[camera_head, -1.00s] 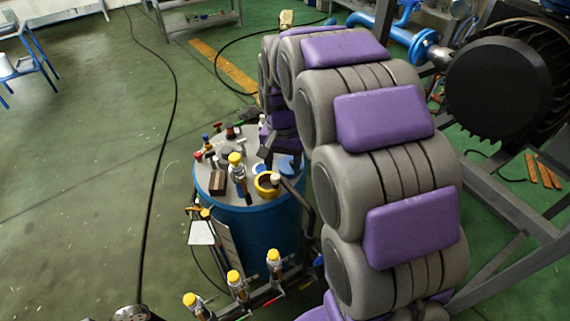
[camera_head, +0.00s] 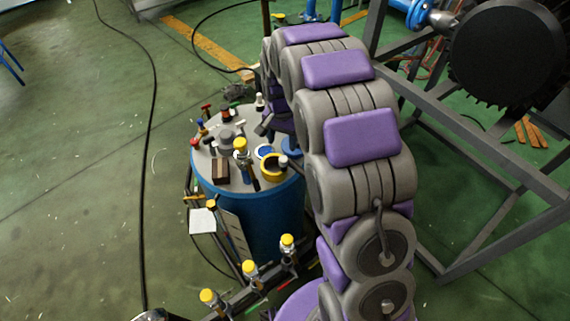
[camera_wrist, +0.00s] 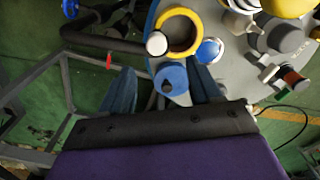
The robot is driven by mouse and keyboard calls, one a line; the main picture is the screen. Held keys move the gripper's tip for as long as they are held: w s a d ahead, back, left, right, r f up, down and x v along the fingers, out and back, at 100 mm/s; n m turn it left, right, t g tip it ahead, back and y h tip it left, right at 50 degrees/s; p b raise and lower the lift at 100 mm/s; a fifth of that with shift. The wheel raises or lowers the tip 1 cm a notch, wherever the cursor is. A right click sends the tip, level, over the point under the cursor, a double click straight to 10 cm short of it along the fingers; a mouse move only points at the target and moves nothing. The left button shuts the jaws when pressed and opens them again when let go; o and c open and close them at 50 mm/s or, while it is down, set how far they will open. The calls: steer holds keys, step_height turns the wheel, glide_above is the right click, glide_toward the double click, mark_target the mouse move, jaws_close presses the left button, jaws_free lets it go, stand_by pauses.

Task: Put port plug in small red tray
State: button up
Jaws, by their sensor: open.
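Several small fittings stand on the grey lid (camera_head: 208,165) of a blue drum (camera_head: 235,215). I cannot tell for sure which is the port plug. A white round-topped piece (camera_wrist: 157,43) sits at the edge of a yellow ring (camera_wrist: 193,52); the white piece (camera_head: 283,161) and ring (camera_head: 272,173) also show in the head view. A blue round piece with a dark centre (camera_wrist: 171,78) lies between my fingers in the wrist view. My gripper (camera_wrist: 160,72) is open, and I see no grip on anything. No small red tray is clearly in view.
Other fittings, a brown block (camera_head: 221,170) and a yellow-topped valve (camera_head: 241,147) crowd the lid. A dark pipe (camera_wrist: 100,40) runs beside the drum. Yellow-capped valves (camera_head: 250,268) stand in front. A grey metal frame (camera_head: 470,190) stands right. Floor at left is mostly open.

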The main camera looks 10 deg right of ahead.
mark_target(280, 159)
steer(key=f+b, duration=0.1)
steer(key=f, duration=0.5)
steer(key=f+b, duration=0.1)
steer(key=f, duration=0.2)
steer(key=shift+s+a+f+b, duration=0.2)
steer(key=shift+a+f+b, duration=0.05)
steer(key=shift+a+b, duration=0.1)
steer(key=shift+a, duration=0.3)
steer(key=d, duration=0.2)
steer(key=shift+d, duration=0.3)
steer(key=c, duration=0.6)
steer(key=shift+c, duration=0.8)
steer(key=shift+a, duration=0.35)
steer(key=shift+c, duration=0.9)
steer(key=shift+a, duration=0.8)
steer(key=shift+c, duration=0.9)
steer(key=shift+d+r, duration=0.1)
